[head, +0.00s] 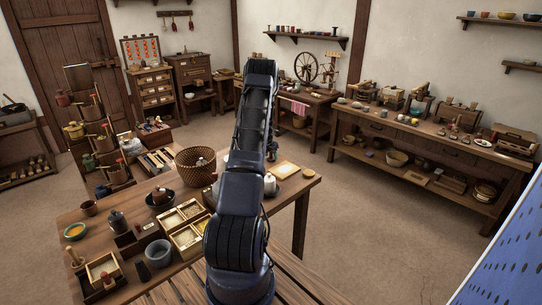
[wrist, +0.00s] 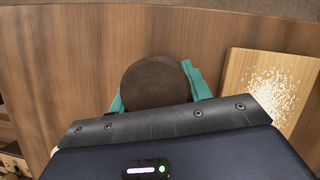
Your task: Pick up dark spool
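A round dark brown top, likely the dark spool (wrist: 156,80), stands on the wooden table in the wrist view. My gripper (wrist: 157,88) is at it, with one teal finger on its left and one on its right. The fingers sit close to its rim, and I cannot tell whether they press on it. The spool's lower part is hidden. In the head view my own arm covers the gripper, and I cannot make out the spool there.
A pale board with white grains (wrist: 272,85) lies right of the spool; the board also shows in the head view (head: 285,170). A wicker basket (head: 194,166), compartment boxes (head: 181,217) and a grey bowl (head: 158,253) stand left of my arm. Bare table lies left of the spool.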

